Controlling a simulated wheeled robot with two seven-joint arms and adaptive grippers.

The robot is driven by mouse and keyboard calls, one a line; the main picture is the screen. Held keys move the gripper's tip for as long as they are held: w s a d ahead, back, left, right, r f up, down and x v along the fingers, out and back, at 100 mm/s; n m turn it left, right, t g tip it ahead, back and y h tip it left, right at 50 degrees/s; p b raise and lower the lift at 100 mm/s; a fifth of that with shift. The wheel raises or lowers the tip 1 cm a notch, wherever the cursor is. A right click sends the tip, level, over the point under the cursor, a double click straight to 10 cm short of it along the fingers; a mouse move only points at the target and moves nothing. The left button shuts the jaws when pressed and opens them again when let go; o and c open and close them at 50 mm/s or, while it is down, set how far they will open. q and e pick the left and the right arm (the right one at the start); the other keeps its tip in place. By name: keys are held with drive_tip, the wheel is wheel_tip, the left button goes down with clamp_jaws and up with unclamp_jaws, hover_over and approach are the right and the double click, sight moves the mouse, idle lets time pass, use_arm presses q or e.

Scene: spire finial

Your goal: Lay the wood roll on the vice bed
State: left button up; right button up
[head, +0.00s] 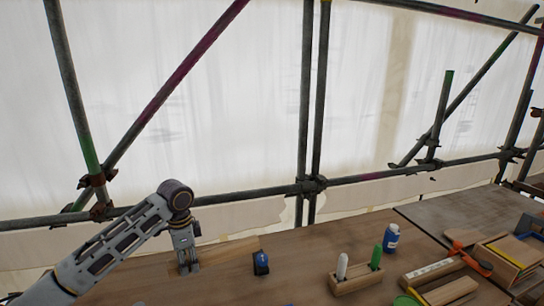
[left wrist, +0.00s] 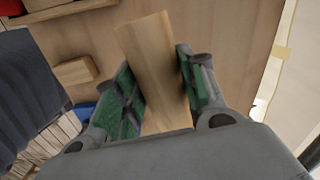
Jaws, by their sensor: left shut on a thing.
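The wood roll (left wrist: 158,70), a long pale wooden piece, lies between the green-padded fingers of my left gripper (left wrist: 158,90) in the left wrist view. The left gripper is shut on it. In the head view my left gripper (head: 188,268) is low over the left part of the bench, and the pale wood (head: 230,250) extends to its right. I cannot tell whether the wood touches the bench top. I cannot pick out the vice bed with certainty; a dark blue object (head: 530,227) is partly cut off at the right edge. My right gripper is not in view.
On the bench (head: 215,290) are a small blue-and-black object (head: 261,264), a wooden holder (head: 356,281) with white and green bottles, a blue bottle (head: 391,238) and an orange clamp (head: 470,258). Scaffold tubes (head: 306,110) stand behind. The right side is crowded.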

use_arm(q)
drive_tip(key=w+a+r+n, duration=0.4)
drive_tip(key=w+a+r, duration=0.25)
drive_tip(key=w, duration=0.25)
drive_tip(key=w+a+f+n, duration=0.25)
drive_tip(key=a+n, duration=0.35)
drive_tip(key=n, duration=0.4)
drive_tip(key=w+a+f+n, duration=0.1)
drive_tip(key=w+a+n, duration=0.35)
drive_tip(key=n, duration=0.55)
drive_tip(key=s+d+f+m, duration=0.3)
drive_tip(key=s+d+f, duration=0.2)
drive_tip(key=s, duration=0.3)
drive_tip(key=s+d+f+m, duration=0.4)
drive_tip(key=s+d+f, duration=0.1)
drive_tip(key=s+d, duration=0.2)
drive_tip(key=s+d+f+m, duration=0.3)
drive_tip(key=s+d+f, duration=0.3)
drive_tip(key=s+d, duration=0.1)
drive_tip(key=shift+s+d+m, duration=0.35)
drive_tip(key=shift+s+m, duration=0.05)
drive_tip(key=shift+s, duration=0.45)
drive_tip(key=shift+s+d+f, duration=0.2)
drive_tip(key=shift+s, duration=0.2)
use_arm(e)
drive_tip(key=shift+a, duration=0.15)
